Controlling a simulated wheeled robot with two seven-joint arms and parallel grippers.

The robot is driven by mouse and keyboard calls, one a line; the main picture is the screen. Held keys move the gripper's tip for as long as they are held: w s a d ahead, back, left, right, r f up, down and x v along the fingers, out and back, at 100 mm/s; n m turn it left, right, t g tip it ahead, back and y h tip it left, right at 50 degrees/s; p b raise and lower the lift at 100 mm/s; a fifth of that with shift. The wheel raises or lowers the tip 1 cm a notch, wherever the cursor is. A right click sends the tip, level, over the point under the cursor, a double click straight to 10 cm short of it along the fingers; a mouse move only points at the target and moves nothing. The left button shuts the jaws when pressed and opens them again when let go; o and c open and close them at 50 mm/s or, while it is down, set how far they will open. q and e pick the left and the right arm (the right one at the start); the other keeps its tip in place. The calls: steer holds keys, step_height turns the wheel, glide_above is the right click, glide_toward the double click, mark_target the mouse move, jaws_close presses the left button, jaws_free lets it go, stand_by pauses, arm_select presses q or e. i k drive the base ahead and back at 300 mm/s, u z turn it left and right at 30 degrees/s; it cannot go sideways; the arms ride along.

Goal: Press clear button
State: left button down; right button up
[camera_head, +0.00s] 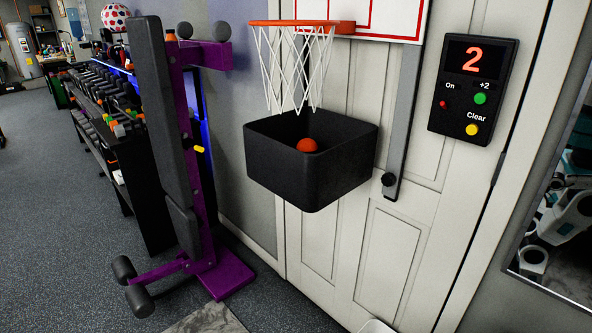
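A black score box (473,90) is fixed on the white door at the upper right. Its display shows an orange 2 (472,60). It has a small red button (443,104) labelled On, a green button (480,98) labelled +2, and a yellow clear button (471,130) beside the word Clear. Nothing covers the buttons. Neither of my grippers is in view in front of the box; parts of a white robot show at the right edge in what looks like a mirror.
A basketball hoop (302,24) hangs on the door above a black bin (285,166) holding an orange ball (306,146). A purple weight bench (223,274) stands folded at left, before a dumbbell rack (140,205). A mirror (560,255) is at far right.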

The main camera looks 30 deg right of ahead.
mark_target(472, 128)
steer(key=z, duration=1.7)
